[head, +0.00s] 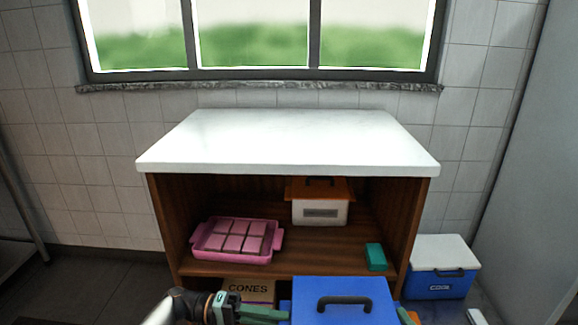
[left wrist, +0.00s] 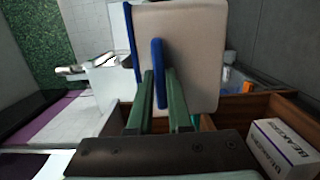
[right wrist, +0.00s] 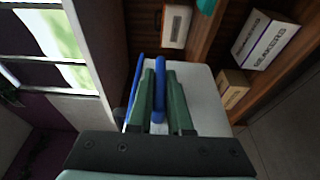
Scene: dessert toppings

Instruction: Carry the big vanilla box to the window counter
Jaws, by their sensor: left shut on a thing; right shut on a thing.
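The big box with a blue lid (head: 345,301) and black top handle is at the bottom of the head view. Its pale body shows in the left wrist view (left wrist: 195,55) and right wrist view (right wrist: 203,88); no label on it is visible. My left gripper (head: 268,314) is shut on the blue side handle (left wrist: 158,62) at its left. My right gripper (head: 405,316) is shut on the other side handle (right wrist: 159,75). The box is held level in front of the window counter, whose white top (head: 290,142) is bare.
Under the top, a shelf holds a pink tray (head: 232,241), a white box with an orange lid (head: 320,205) and a green block (head: 375,257). A cones box (head: 248,289) sits lower. A blue cooler (head: 440,267) stands at the right. The window (head: 250,45) is behind.

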